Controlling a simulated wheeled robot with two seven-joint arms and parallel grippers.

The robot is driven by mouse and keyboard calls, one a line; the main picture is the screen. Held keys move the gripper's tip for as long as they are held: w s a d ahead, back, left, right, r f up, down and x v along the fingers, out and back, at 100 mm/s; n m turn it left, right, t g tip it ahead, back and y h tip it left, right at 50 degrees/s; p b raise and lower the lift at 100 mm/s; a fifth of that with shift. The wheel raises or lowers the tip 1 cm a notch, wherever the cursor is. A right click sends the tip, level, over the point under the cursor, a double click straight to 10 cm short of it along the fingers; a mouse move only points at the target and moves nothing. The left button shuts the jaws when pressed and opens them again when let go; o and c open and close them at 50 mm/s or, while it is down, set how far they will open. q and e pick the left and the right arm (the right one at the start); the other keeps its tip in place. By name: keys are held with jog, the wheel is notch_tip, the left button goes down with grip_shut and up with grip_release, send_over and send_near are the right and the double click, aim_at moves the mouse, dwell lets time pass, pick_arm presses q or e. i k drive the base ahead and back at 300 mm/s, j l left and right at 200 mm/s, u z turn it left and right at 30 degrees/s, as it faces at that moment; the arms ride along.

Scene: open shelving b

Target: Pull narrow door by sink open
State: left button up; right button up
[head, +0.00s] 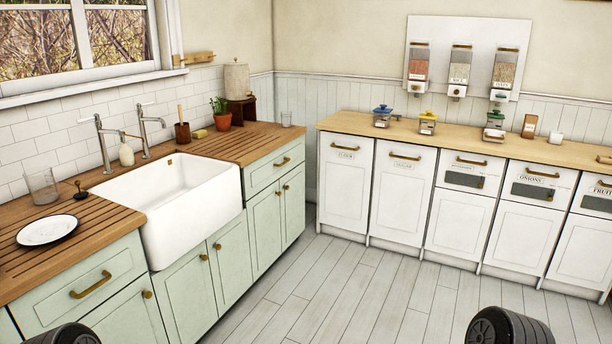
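Pale green cabinet doors stand around the white sink (170,215), all shut. Right of the sink are two narrow doors, a nearer one (264,235) and a farther one (293,205), with small brass knobs (286,187) near their meeting edge. Two more doors with brass knobs (204,257) sit under the sink. Left of the sink, a door (128,315) with a brass knob (147,294) is cut off by the bottom edge. I cannot tell which one the task means. Neither gripper shows; only dark rounded parts of my arms show at the bottom corners.
A drawer with a brass handle (282,162) sits above the right doors. The wooden counter (240,146) holds a plate (48,230), a glass (41,186) and a plant (221,116). White bins (400,195) line the back wall. The plank floor (350,290) is clear.

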aim_at(263, 212)
jog(key=i+l+z, duration=0.35)
jog(key=i, duration=0.65)
jog(key=i+z, duration=0.35)
jog(key=i, duration=0.65)
jog(key=i+u, duration=0.1)
jog(key=i, duration=0.6)
jog(key=i+l+u, duration=0.1)
jog(key=i, duration=0.55)
jog(key=i+l, duration=0.25)
jog(key=i, duration=0.4)
jog(key=i+l+u, duration=0.15)
jog(key=i+u, duration=0.25)
jog(key=i+l+u, duration=0.25)
jog(key=i+u, duration=0.15)
jog(key=i+l+u, duration=0.45)
